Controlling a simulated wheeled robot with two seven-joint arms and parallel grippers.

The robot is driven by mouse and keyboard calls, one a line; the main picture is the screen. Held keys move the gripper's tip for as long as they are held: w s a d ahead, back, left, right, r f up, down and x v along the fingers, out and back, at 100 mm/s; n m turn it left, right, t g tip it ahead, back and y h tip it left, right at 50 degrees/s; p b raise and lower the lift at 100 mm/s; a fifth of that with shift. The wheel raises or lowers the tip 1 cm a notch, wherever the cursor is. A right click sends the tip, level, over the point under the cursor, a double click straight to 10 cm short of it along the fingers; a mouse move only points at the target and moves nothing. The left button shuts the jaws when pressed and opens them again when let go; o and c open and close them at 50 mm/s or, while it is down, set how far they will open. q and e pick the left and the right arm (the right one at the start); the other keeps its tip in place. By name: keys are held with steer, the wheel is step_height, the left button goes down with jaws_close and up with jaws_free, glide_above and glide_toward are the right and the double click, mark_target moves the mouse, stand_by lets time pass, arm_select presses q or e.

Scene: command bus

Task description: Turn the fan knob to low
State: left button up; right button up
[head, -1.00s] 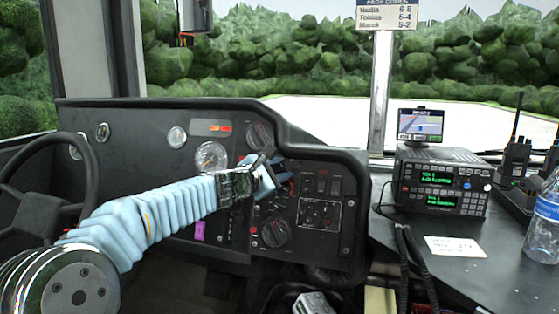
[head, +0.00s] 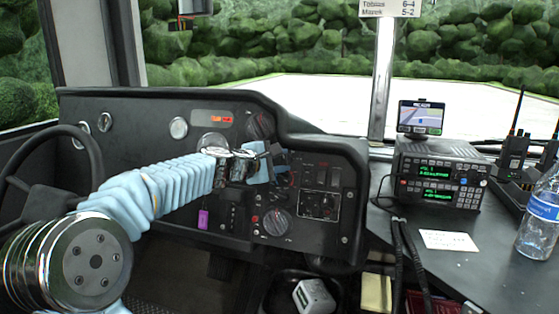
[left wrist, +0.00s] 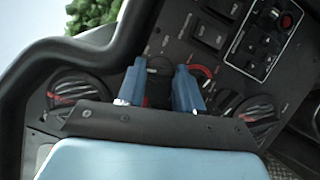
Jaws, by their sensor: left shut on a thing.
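The black dashboard panel (head: 312,225) has a column of dark round knobs. My left gripper (head: 284,166) is at the middle of this column and hides most of the knob there in the head view. In the left wrist view, my left gripper (left wrist: 160,88) has its two blue fingers on either side of a dark knob (left wrist: 158,72), likely the fan knob, and is shut on it. A red arc marking shows beside the right finger. The pointer and labels are too small or hidden to read. My right gripper is not in view.
One knob is above (head: 260,125) and another below (head: 277,222) the gripper. A switch plate (head: 318,205) is to its right. The steering wheel (head: 90,150) is at left. A radio unit (head: 440,175) and bottle (head: 540,222) stand on the right counter.

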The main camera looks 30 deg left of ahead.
arm_select(q)
steer(key=o, duration=1)
steer(key=shift+o, duration=0.2)
steer(key=shift+f, duration=0.1)
